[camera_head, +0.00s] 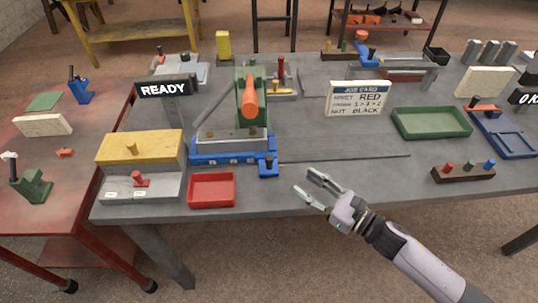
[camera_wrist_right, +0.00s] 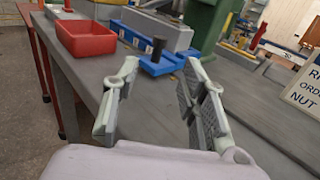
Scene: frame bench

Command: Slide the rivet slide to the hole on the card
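The job card (camera_head: 358,98) stands upright at the right of centre; it appears to read rivet RED, order 1 > 3 > 2, nut BLACK. Its edge shows in the right wrist view (camera_wrist_right: 303,88). The green press with an orange handle (camera_head: 249,100) stands on a blue base (camera_head: 215,152). A blue block with a dark upright knob (camera_head: 268,165), apparently the rivet slide, is at the base's front right corner; the knob also shows in the right wrist view (camera_wrist_right: 158,50). My right gripper (camera_head: 304,181) is open and empty, right of the knob and apart from it. My left gripper is out of view.
A red tray (camera_head: 212,190) lies left of the knob at the bench's front edge. A green tray (camera_head: 431,123) and a brown block with coloured pegs (camera_head: 463,173) are at the right. The grey bench top (camera_head: 350,172) around my right gripper is mostly clear.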

